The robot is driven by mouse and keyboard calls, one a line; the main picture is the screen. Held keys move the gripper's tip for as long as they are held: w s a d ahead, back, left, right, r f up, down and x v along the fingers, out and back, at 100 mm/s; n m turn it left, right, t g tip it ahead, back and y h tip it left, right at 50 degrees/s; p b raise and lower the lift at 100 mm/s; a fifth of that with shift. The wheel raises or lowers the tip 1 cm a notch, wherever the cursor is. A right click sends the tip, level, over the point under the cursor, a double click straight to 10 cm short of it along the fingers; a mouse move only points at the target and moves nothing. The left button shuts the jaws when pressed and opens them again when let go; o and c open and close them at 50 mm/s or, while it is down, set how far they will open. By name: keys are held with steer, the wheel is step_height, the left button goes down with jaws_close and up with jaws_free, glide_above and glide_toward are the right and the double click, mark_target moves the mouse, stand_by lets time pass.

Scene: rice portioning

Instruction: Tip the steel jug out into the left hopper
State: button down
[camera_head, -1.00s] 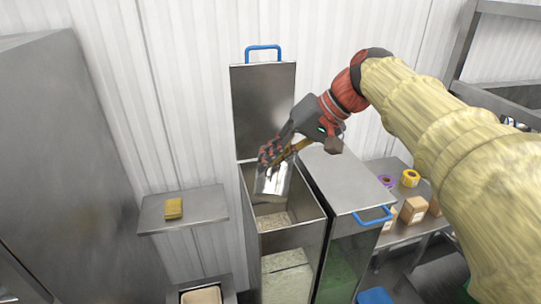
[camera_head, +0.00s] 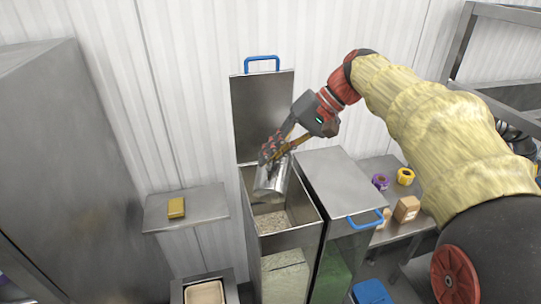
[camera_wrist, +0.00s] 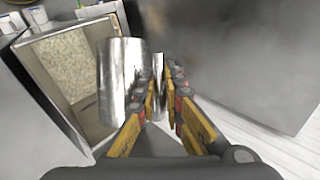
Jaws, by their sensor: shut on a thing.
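The steel jug (camera_head: 270,181) is held tilted over the open left hopper (camera_head: 291,238), its lower part inside the hopper's opening. My gripper (camera_head: 274,150) is shut on the jug near its upper end. In the wrist view, the jug (camera_wrist: 122,82) is beside the yellow-sided fingers of my gripper (camera_wrist: 163,100), which close on it at its right side. Pale grains (camera_head: 271,221) lie inside the left hopper, and they also show in the wrist view (camera_wrist: 75,62). The jug's inside is hidden, and I cannot see any stream of grains.
The left hopper's lid (camera_head: 262,112) stands open behind it. The right hopper's lid (camera_head: 337,178) is shut. A side shelf (camera_head: 205,203) bears a yellow sponge-like block (camera_head: 176,208). A table at right holds tape rolls (camera_head: 405,176) and boxes (camera_head: 407,208). A tall steel cabinet (camera_head: 70,150) stands at left.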

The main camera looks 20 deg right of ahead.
steer(key=shift+w+d+r+m+g+y, duration=0.3)
steer(key=shift+w+r+g, duration=0.2)
steer(key=shift+w, duration=0.1)
steer(key=shift+w+d+r+m+g+y, duration=0.25)
steer(key=shift+w+d+r+g+y, duration=0.1)
steer(key=shift+w+g, duration=0.2)
steer(key=shift+w+d+r+m+g+y, duration=0.25)
steer(key=shift+w+r+g, duration=0.2)
steer(key=shift+w, duration=0.2)
stand_by(0.7)
